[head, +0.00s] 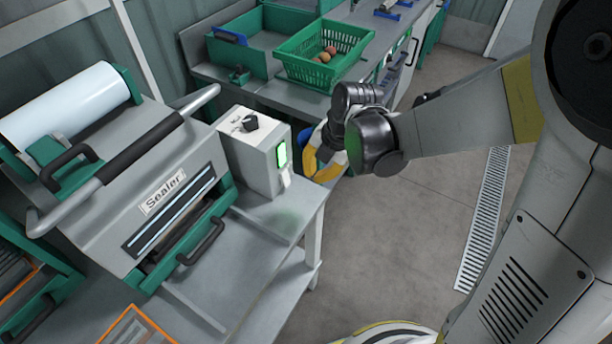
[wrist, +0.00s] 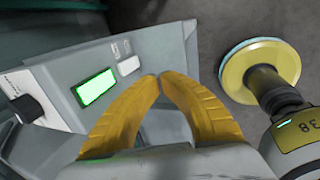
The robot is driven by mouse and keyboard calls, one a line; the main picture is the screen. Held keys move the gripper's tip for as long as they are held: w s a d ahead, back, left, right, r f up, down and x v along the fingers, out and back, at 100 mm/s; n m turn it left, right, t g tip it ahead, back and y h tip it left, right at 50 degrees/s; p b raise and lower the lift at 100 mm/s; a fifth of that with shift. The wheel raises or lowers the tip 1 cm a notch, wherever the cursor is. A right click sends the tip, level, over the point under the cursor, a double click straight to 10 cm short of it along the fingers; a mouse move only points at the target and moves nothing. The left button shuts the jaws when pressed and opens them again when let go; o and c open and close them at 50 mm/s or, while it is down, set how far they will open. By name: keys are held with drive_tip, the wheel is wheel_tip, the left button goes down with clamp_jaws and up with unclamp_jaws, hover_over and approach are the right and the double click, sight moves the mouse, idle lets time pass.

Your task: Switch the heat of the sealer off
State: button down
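The sealer (head: 160,205) stands on a grey table at the left. Its grey control box (head: 240,150) has a black knob (head: 250,122) on top, also at the left of the wrist view (wrist: 27,108). The box's front face carries a lit green display (head: 282,155), also bright in the wrist view (wrist: 96,87). Beside the display is a small white switch (wrist: 128,65); its position is unclear. My gripper (wrist: 160,76) has its yellow fingertips together with nothing between them. They are in front of the box face, close to the switch; contact cannot be told.
A green crate (head: 325,55) with a few tomatoes stands on the bench behind. The sealer's bar handle (head: 140,145) is raised at the left of the box. The floor (head: 400,240) right of the table is open, with a drain grate (head: 484,220).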

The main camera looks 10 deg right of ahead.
sight(285, 178)
drive_tip(key=b+x, duration=0.4)
drive_tip(key=x, duration=0.5)
drive_tip(key=shift+f, duration=0.15)
drive_tip(key=shift+w+a+b, duration=0.3)
drive_tip(key=shift+w+a, duration=0.5)
drive_tip(key=shift+a, duration=0.2)
drive_tip(key=shift+w+a, duration=0.4)
drive_tip(key=shift+a, duration=0.1)
